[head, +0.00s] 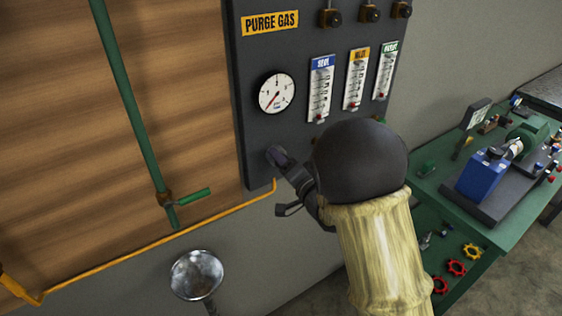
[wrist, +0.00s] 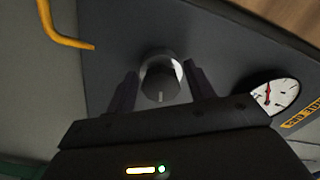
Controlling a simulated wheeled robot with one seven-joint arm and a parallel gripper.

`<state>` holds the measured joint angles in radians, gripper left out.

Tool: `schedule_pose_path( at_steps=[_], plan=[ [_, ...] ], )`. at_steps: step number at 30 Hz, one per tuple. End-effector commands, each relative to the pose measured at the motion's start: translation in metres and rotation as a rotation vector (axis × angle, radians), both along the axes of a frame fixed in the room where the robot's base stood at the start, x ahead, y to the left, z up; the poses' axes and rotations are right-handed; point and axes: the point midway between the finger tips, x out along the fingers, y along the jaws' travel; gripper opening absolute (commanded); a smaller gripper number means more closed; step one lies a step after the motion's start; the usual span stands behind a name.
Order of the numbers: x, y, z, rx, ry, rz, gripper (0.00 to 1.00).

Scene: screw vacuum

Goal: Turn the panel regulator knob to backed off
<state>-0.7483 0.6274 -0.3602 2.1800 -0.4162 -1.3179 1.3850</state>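The dark round regulator knob (wrist: 160,88) shows in the wrist view, with a pale line on its face pointing towards the bottom of the picture. It sits on the dark purge gas panel (head: 258,40), near the panel's lower left corner. My gripper (wrist: 161,72) is open, with one finger on each side of the knob and a gap visible on both sides. I cannot tell how deep the fingers reach along it. In the head view my gripper (head: 283,163) is at the panel's lower edge and hides most of the knob.
A white round gauge (head: 277,93) is above the gripper, its needle pointing lower left. Several flowmeters (head: 320,90) are to its right. A yellow pipe (head: 150,248) runs below the panel. A green pipe with a lever (head: 190,197) is at left. A green bench (head: 440,180) stands right.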

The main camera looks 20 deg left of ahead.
Motion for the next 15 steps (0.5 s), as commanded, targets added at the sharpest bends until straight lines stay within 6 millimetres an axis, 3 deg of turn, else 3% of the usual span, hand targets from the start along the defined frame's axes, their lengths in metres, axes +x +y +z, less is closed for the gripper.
schedule_pose_path(
  at_steps=[1,6,7,15],
  plan=[
    [-0.0001,0.0,0.0001,0.0,0.0,0.0,0.43],
    [-0.0002,-0.0002,0.0,0.0,0.0,0.0,0.14],
    [-0.0007,0.0077,0.0003,0.001,0.0,0.003,0.14],
    [-0.0003,0.0,-0.0009,-0.013,-0.015,0.0,0.14]
  ],
)
